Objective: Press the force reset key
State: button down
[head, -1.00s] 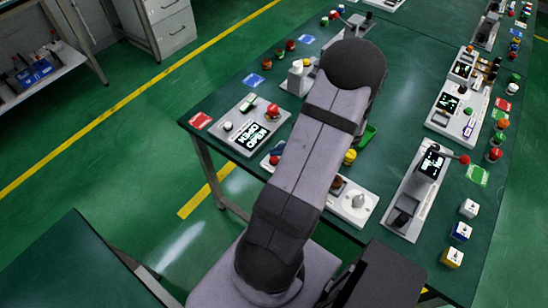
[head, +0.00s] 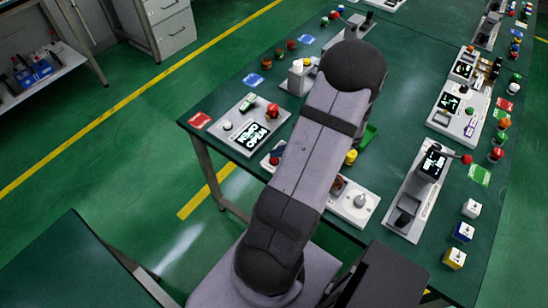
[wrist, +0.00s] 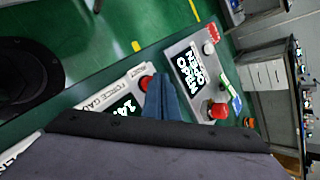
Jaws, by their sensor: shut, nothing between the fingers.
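The force gauge panel (wrist: 118,84) is a light grey unit with "FORCE GAU" lettering and a dark display (wrist: 125,106) with white digits. Its red reset key (wrist: 146,83) is at the panel's end, close to the lettering "RESET". My gripper (wrist: 160,82) shows in the wrist view as blue fingers, closed together and empty. The fingertips are right beside the red key and overlap its edge in the picture; I cannot tell if they touch it. In the head view my arm hides the gripper and most of the gauge panel; only its left end (head: 268,160) shows.
Next to the gauge is another panel with a lit text display (wrist: 187,67) and a large red button (wrist: 218,110). A red card (wrist: 208,48) lies past it. In the head view, more panels, coloured buttons and labelled cubes (head: 471,208) stand on the green table (head: 300,215).

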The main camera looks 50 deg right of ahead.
jog(key=shift+f+b, duration=0.45)
jog(key=shift+f, duration=0.05)
dwell(0.3)
jog(key=shift+r, duration=0.15)
jog(key=shift+r+p, duration=0.7)
jog(key=shift+r, duration=0.15)
notch_tip(320, 180, up, 5)
jog(key=p, duration=0.3)
jog(key=shift+p, duration=0.35)
dwell(1.0)
